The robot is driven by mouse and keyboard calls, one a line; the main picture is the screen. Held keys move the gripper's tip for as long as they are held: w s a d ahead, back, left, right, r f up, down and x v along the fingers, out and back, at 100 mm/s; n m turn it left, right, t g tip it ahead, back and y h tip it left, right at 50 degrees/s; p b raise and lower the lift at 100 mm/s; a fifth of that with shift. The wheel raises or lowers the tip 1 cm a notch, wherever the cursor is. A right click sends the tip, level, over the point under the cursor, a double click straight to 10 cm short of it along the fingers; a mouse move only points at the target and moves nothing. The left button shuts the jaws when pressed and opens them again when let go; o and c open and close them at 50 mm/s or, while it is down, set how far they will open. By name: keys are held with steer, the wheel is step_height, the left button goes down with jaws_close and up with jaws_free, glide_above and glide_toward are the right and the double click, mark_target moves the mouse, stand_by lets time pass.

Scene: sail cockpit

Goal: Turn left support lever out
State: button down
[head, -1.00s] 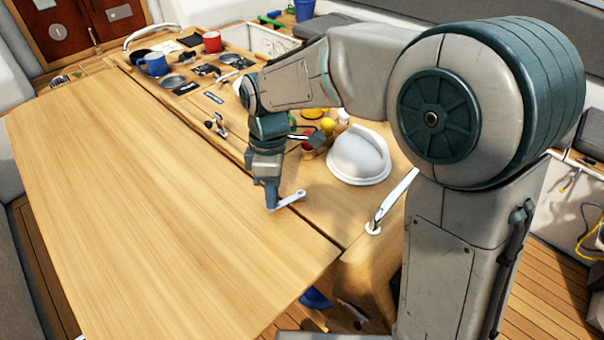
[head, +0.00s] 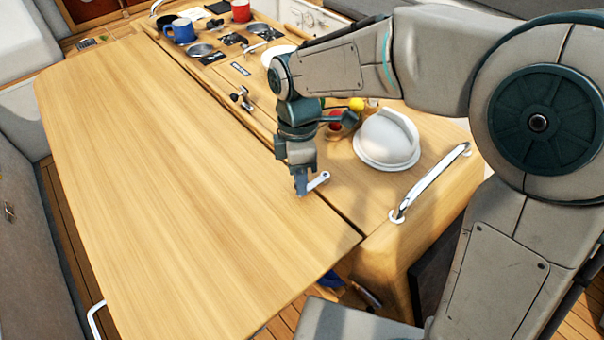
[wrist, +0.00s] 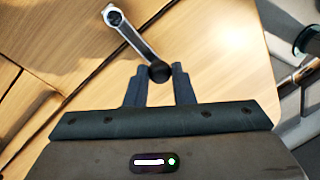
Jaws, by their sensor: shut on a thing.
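A short metal lever (head: 318,181) with a dark knob lies over the near end of the wooden table, by the seam between the big leaf and the middle part. It also shows in the wrist view (wrist: 133,37), running from a round pivot at upper left to the dark knob (wrist: 159,72). My gripper (head: 301,192) points down at the lever's knob end. In the wrist view my fingers (wrist: 159,78) stand on both sides of the knob, shut on it. A second, similar lever (head: 241,98) sits farther along the seam, apart from my gripper.
A white dome-shaped thing (head: 387,139) stands just right of my gripper. A chrome handrail (head: 432,182) is at the table's near right. A blue mug (head: 181,31) and a red mug (head: 240,10) stand at the far end. The big leaf (head: 170,150) is clear.

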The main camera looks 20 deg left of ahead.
steer(key=c, duration=1.3)
jaws_free()
steer(key=shift+o, duration=0.2)
step_height(320, 180, up, 14)
steer(key=w+a, duration=0.1)
steer(key=w, duration=0.1)
steer(key=shift+w+f, duration=0.15)
steer(key=shift+f, duration=0.1)
steer(key=d+f+m+t, duration=0.25)
steer(key=d+m, duration=0.75)
steer(key=d, duration=0.5)
steer(key=s+d+f+m+t, duration=0.1)
steer(key=s+d+f+m, duration=0.2)
steer(key=d+m, duration=0.3)
steer(key=s+d+f+m+t+y, duration=0.1)
steer(key=s+d+f+m, duration=0.2)
steer(key=d+m, duration=0.4)
steer(key=shift+d+f, duration=0.2)
steer(key=shift+d, duration=0.8)
